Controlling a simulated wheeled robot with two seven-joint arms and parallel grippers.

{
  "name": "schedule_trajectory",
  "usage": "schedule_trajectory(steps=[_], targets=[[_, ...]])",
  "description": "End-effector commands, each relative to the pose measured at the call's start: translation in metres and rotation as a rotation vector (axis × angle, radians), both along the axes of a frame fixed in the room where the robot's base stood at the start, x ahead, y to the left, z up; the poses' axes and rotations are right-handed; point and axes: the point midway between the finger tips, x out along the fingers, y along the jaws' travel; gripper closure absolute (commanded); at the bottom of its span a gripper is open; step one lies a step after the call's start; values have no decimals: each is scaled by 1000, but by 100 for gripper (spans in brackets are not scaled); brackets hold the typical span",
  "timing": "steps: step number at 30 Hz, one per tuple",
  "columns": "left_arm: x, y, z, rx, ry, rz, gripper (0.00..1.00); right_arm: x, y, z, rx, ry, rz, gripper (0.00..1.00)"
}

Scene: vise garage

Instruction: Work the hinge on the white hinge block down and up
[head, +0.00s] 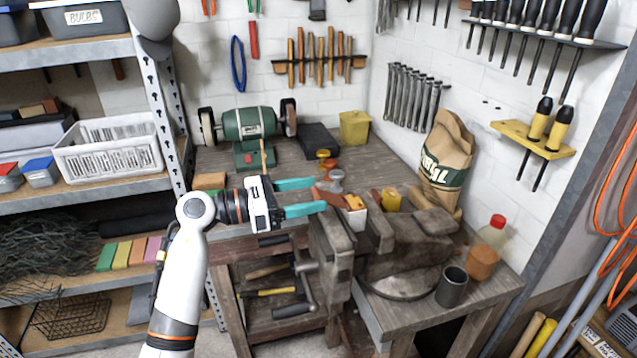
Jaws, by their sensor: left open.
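A small white block (357,218) sits at the jaws of the bench vise (400,240), with an orange-yellow piece (355,201) on its top and a red-brown piece beside it on the left. It looks like the hinge block, but it is small and its hinge detail is unclear. My left gripper (320,194) reaches in from the left with its two teal fingers spread apart. The fingertips are just left of the block, around or near the red-brown piece; I cannot tell whether they touch it. My right gripper is not in view.
The workbench (290,165) holds a green bench grinder (250,125), a yellow box (355,128), a paper sack (446,160), a dark cup (452,287) and a red-capped bottle (487,250). Shelves with a white basket (110,148) stand at left. The vise handle hangs at the front.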

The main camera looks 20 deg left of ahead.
Motion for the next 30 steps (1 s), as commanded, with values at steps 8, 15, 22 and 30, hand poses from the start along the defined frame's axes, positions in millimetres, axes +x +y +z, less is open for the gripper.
schedule_trajectory(steps=[8,15,22,30], targets=[[15,-22,0,-2,1,0,35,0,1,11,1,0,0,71],[16,-23,0,-1,0,0,35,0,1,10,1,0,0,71],[15,-23,0,-1,0,0,64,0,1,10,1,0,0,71],[15,-23,0,-1,1,0,98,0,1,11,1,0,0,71]])
